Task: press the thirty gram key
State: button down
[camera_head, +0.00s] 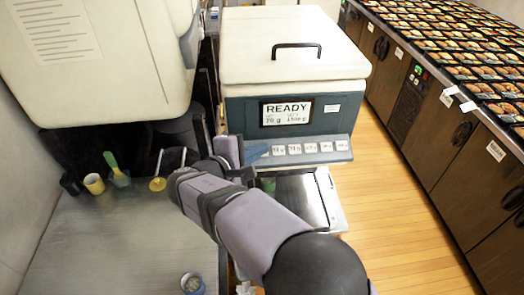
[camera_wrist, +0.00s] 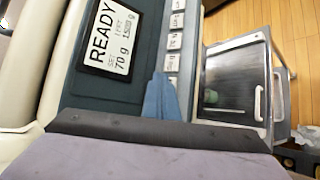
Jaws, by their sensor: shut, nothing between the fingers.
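The dispenser's key row (camera_head: 310,148) runs along a sloped ledge under its display; several white keys show, with labels too small to read surely. I cannot pick out the thirty gram key; the left end of the row is hidden by my gripper. The display (camera_head: 300,111) reads READY, set 70 g. My gripper (camera_head: 258,152) is shut and empty, its blue fingertips at the left part of the row. In the wrist view the fingertips (camera_wrist: 160,88) lie beside and over the lower keys (camera_wrist: 172,60); whether they touch a key, I cannot tell.
The dispenser's cream lid (camera_head: 290,50) has a black handle. A metal tray or plate (camera_head: 300,195) lies below the keys. Small cups (camera_head: 94,184) and a green-handled tool stand on the steel counter (camera_head: 110,240) at left. Filled bento trays (camera_head: 450,50) line the right counter.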

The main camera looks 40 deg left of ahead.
jog(key=shift+f, duration=0.2)
jog(key=shift+w+a+f+b, duration=0.2)
jog(key=shift+b, duration=0.3)
jog(key=shift+w+a+f+b, duration=0.1)
jog(key=shift+f+b, duration=0.25)
dwell(0.6)
jog(key=shift+r, duration=0.15)
dwell(0.4)
jog(key=shift+s+d+r, duration=0.3)
jog(key=shift+r, duration=0.3)
jog(key=shift+r, duration=0.1)
jog(key=shift+s+d+r+p, duration=0.2)
jog(key=shift+s+d+r, duration=0.1)
jog(key=shift+r, duration=0.4)
jog(key=shift+s+d+r+p, duration=0.25)
jog(key=shift+r, duration=0.4)
jog(key=shift+s+d+r+p, duration=0.2)
jog(key=shift+s+d+r, duration=0.1)
jog(key=shift+r, duration=0.4)
jog(key=shift+a, duration=0.1)
